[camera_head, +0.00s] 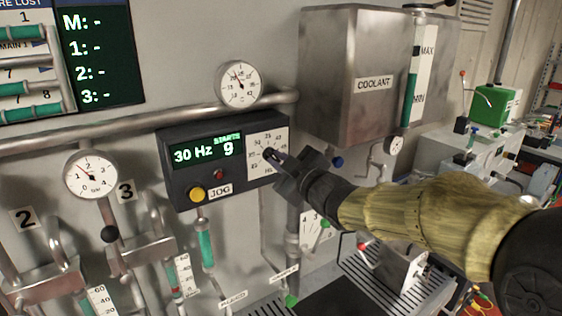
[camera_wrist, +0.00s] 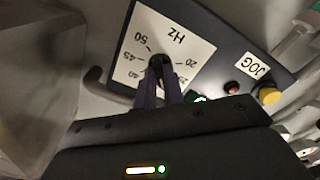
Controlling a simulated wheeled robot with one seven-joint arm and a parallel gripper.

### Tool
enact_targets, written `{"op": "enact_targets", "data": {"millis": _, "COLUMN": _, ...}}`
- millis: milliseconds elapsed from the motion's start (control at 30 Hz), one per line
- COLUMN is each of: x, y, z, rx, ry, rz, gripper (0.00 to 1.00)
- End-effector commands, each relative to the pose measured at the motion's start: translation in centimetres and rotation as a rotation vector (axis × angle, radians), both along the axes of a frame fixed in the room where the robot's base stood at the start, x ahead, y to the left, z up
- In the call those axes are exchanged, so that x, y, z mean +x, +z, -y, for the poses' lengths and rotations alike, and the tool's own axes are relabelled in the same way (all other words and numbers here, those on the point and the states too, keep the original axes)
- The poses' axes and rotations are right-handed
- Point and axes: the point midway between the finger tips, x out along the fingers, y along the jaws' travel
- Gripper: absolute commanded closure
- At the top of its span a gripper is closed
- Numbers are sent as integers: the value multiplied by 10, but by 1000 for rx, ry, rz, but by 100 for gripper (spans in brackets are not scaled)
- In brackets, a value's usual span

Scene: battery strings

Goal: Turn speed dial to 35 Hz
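The speed dial's white scale plate (camera_head: 256,147) is on the right of a dark control box (camera_head: 180,195). The box's green display (camera_head: 205,152) reads "30 Hz" and "STARTS 9". My gripper (camera_head: 272,156) reaches the dial from the right. In the wrist view, the scale plate (camera_wrist: 185,40) appears upside down, and my two narrow fingers (camera_wrist: 160,68) are close together on either side of the small dark dial knob (camera_wrist: 157,60). They appear shut on it. The fingers mostly hide the knob and part of the scale, so the pointer cannot be read.
A yellow JOG button (camera_head: 196,194) and a red button (camera_head: 218,174) are on the box left of the dial. A round gauge (camera_head: 239,84) and pipe are above. The metal coolant tank (camera_head: 345,110) stands close at upper right. Valves and tubes are below.

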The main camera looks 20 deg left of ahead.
Motion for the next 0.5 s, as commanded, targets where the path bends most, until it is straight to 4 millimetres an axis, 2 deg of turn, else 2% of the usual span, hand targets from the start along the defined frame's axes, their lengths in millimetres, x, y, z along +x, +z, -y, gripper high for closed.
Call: {"op": "enact_targets", "data": {"millis": 500, "x": 0, "y": 0, "z": 1, "rx": 51, "ry": -2, "rz": -64, "gripper": 100}}
